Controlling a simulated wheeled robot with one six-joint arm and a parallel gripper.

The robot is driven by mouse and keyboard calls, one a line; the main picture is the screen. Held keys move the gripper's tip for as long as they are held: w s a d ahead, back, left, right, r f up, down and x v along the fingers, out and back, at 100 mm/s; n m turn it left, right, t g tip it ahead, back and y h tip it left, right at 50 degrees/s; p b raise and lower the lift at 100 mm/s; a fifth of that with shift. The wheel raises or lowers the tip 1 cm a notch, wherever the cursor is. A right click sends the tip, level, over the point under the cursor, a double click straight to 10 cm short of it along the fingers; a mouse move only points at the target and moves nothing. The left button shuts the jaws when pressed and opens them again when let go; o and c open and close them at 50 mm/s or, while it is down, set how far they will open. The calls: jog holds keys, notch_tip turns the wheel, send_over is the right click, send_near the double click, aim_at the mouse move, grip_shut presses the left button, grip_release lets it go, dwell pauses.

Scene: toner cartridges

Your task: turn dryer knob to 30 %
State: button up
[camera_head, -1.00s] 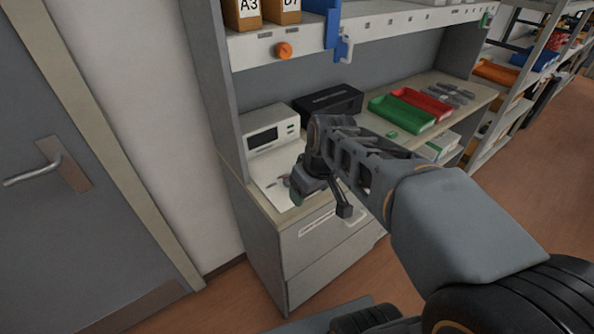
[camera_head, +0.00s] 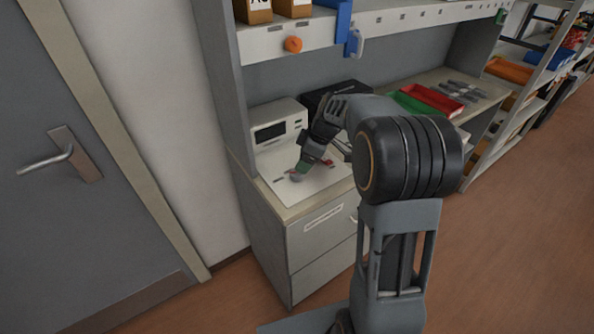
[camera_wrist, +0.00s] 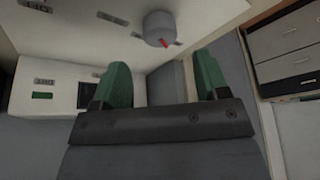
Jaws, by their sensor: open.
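The dryer is a white unit with a dark screen (camera_head: 270,132) and a pale flat top (camera_head: 330,180) in front of it. In the wrist view its knob (camera_wrist: 157,27) is a grey cylinder with a red mark on its rim. My gripper (camera_wrist: 160,72) is open there, its two green fingers well apart. The knob shows beyond the fingertips, between them in the picture, and I see no contact. In the head view my gripper (camera_head: 306,168) is low over the dryer's top. A small grey round shape at its tip may be the knob.
A black box (camera_head: 335,97), a green tray (camera_head: 408,103) and a red tray (camera_head: 432,98) stand on the bench right of the dryer. A shelf with an orange knob (camera_head: 293,44) hangs above. Drawers (camera_head: 322,245) are below, and a door (camera_head: 75,190) is at the left.

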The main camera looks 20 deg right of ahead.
aim_at(296, 176)
jog(key=shift+x, duration=3.05)
jog(key=c, duration=0.9)
